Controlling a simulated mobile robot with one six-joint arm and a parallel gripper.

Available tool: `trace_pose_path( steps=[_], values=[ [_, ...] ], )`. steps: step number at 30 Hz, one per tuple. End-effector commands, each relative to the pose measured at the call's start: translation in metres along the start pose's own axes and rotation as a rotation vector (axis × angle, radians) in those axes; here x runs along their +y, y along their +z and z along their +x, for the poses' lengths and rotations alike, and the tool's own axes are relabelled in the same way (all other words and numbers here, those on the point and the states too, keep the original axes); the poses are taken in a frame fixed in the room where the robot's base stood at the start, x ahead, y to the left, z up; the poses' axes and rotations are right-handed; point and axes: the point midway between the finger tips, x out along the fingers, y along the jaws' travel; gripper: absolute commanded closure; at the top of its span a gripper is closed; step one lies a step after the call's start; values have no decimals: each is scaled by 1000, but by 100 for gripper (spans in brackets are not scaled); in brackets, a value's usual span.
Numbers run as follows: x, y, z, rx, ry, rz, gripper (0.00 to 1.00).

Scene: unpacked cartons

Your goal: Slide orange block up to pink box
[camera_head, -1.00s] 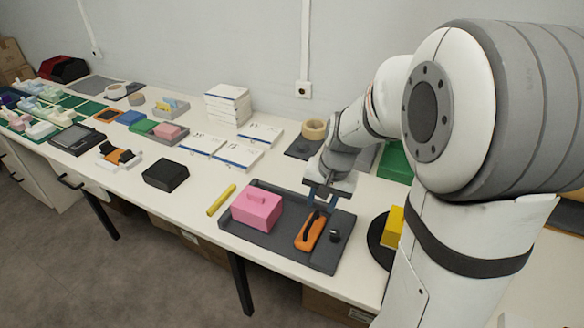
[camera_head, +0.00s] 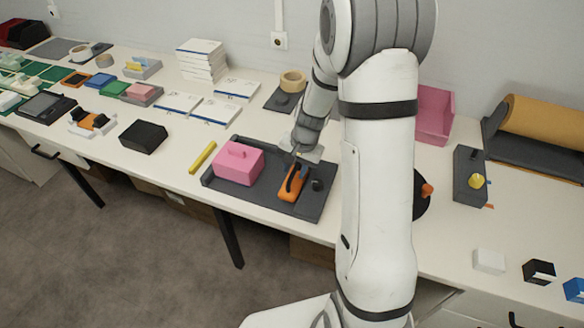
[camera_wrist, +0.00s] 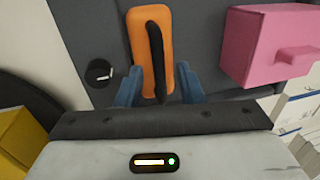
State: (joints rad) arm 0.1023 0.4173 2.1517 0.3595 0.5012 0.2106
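The orange block (camera_head: 291,187) with a black handle lies on the dark grey tray (camera_head: 258,198), to the right of the pink box (camera_head: 238,166) and apart from it. In the wrist view the orange block (camera_wrist: 153,25) is at top centre and the pink box (camera_wrist: 262,50) is at right, with a gap of grey tray between. My gripper (camera_head: 298,165) is at the far end of the orange block. In the wrist view my gripper (camera_wrist: 161,88) has its blue fingers open, one on each side of the block's near end. Whether they touch it is unclear.
A small black knob (camera_head: 317,185) stands on the tray right of the block. A yellow stick (camera_head: 203,157) lies left of the tray, with a black box (camera_head: 143,136) farther left. A tape roll (camera_head: 293,79) is behind. My arm hides part of the table.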

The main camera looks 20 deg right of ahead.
Motion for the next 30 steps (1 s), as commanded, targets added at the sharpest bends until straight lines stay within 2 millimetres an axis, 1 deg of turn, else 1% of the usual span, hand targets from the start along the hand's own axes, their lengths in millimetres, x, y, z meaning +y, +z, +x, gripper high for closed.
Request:
trace_pose_path(
  steps=[7, 19, 30],
  values=[
    [0, 0, 1, 0, 0, 0, 67],
    [0, 0, 0, 0, 0, 1, 99],
    [1, -1, 0, 1, 0, 1, 100]
  ],
)
